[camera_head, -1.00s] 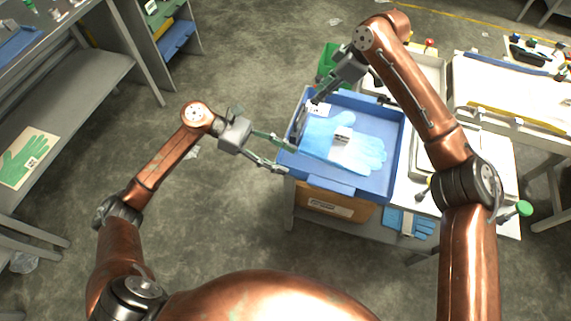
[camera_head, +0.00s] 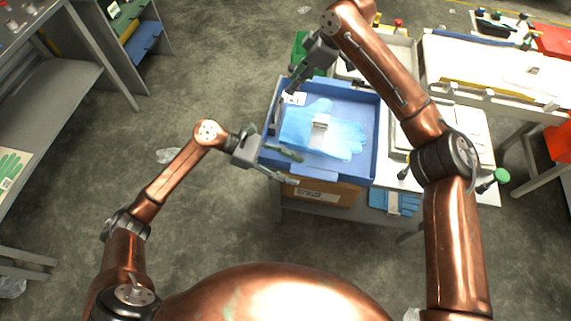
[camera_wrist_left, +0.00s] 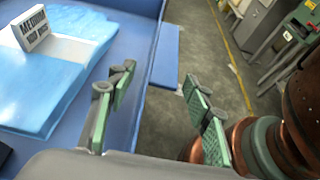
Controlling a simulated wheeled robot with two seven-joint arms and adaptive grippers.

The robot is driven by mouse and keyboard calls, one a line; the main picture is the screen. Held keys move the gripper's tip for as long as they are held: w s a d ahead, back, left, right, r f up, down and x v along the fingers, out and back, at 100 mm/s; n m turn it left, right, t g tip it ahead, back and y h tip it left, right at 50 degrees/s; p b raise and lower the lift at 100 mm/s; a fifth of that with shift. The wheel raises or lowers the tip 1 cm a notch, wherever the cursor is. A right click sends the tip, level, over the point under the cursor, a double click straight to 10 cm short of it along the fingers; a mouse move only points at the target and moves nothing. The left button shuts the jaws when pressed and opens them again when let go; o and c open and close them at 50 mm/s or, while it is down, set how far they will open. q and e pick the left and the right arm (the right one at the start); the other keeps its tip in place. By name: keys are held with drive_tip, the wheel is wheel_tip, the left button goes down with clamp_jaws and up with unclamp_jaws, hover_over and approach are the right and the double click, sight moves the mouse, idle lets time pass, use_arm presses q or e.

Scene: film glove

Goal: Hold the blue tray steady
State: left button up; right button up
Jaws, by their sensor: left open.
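The blue tray (camera_head: 372,140) stands on a bench, holding light-blue gloves (camera_head: 342,140) with a small white printed box (camera_head: 321,124) on them. My left gripper (camera_head: 297,169) is open at the tray's near-left corner. In the left wrist view the tray wall (camera_wrist_left: 147,75) runs between the open left fingers (camera_wrist_left: 160,110), one on the inner side and one outside; contact cannot be told. The printed box (camera_wrist_left: 30,30) and gloves (camera_wrist_left: 70,60) show there too. My right gripper (camera_head: 282,98) reaches down at the tray's left wall; its finger gap is unclear.
A brown box (camera_head: 322,190) and blue gloves (camera_head: 395,202) sit below the tray's near side. A green bin (camera_head: 303,52) is behind it. White trays (camera_head: 455,140) stand to the right. Grey shelving (camera_head: 50,100) is at the left, with open floor between.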

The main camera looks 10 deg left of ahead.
use_arm(q)
clamp_jaws()
idle(0.6)
